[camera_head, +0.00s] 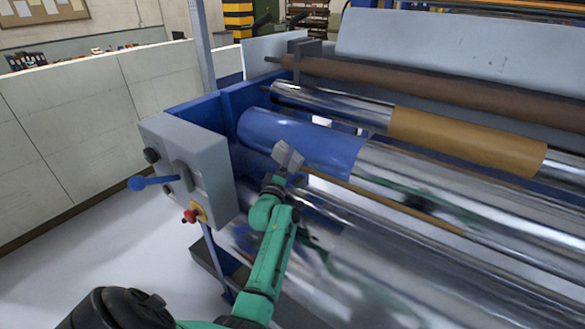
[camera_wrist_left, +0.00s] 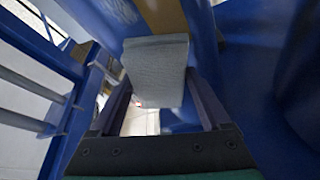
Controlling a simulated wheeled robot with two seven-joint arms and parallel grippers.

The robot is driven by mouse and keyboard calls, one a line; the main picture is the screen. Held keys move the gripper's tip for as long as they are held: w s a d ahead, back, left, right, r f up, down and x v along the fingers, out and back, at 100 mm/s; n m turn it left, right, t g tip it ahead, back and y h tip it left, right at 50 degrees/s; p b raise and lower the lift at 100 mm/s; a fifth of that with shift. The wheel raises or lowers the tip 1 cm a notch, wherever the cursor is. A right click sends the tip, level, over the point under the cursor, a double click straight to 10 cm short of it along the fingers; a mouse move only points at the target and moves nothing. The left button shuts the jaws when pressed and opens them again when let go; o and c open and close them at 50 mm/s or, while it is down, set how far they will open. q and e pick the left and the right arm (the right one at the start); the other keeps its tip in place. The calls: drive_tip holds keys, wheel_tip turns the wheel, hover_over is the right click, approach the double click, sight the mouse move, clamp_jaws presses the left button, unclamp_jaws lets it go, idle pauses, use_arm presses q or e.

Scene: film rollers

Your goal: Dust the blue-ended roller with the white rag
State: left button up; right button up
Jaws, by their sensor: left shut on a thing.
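The blue-ended roller (camera_head: 300,139) is a shiny metal cylinder with a glossy blue left end, lying across the machine in the head view. My left gripper (camera_head: 281,172) is at the front lower side of the blue end. It is shut on the white rag (camera_head: 288,156), a small pale grey-white pad. In the left wrist view the rag (camera_wrist_left: 157,72) sits between the two fingers of my left gripper (camera_wrist_left: 160,95). I cannot tell whether the rag touches the roller. My right gripper is not in view.
A grey control box (camera_head: 190,160) with a blue lever and a red button stands left of my arm. A roller with a tan sleeve (camera_head: 465,138) and a brown roller (camera_head: 430,88) lie behind. More metal rollers lie in front. White floor is clear at left.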

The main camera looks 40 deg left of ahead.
use_arm(q)
drive_tip(key=shift+a, duration=0.25)
drive_tip(key=s+p, duration=0.3)
drive_tip(key=s, duration=0.2)
drive_tip(key=shift+s, duration=0.35)
drive_tip(key=shift+f, duration=0.15)
drive_tip(key=shift+w, duration=0.15)
